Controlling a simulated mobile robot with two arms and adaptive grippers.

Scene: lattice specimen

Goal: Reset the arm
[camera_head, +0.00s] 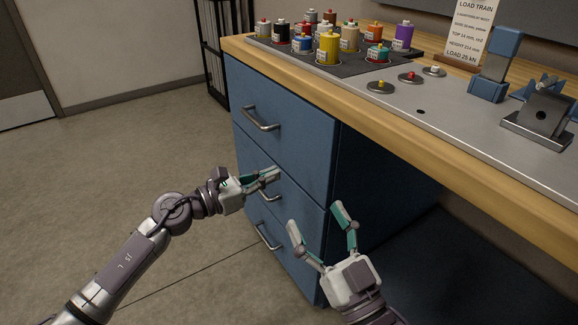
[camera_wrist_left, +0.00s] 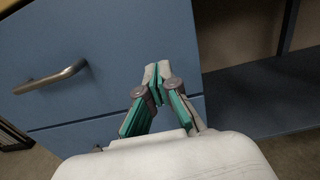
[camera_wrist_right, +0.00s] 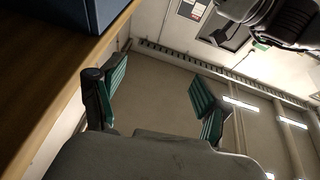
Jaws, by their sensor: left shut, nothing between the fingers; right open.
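My left gripper (camera_head: 270,178) is shut and empty in front of the blue drawer cabinet, close to the middle drawer in the head view. In the left wrist view its fingertips (camera_wrist_left: 157,75) meet before a blue drawer front. My right gripper (camera_head: 315,219) is open and empty, lower and to the right, near the cabinet's front corner. In the right wrist view its two fingers (camera_wrist_right: 155,85) are spread wide with nothing between them.
The blue cabinet (camera_head: 290,104) has several drawers with metal handles (camera_head: 262,125). A wood-edged bench (camera_head: 440,145) runs above it, holding several coloured canisters (camera_head: 328,48), small discs (camera_head: 380,87) and a clamp fixture (camera_head: 540,115). Open floor (camera_head: 120,150) lies to the left.

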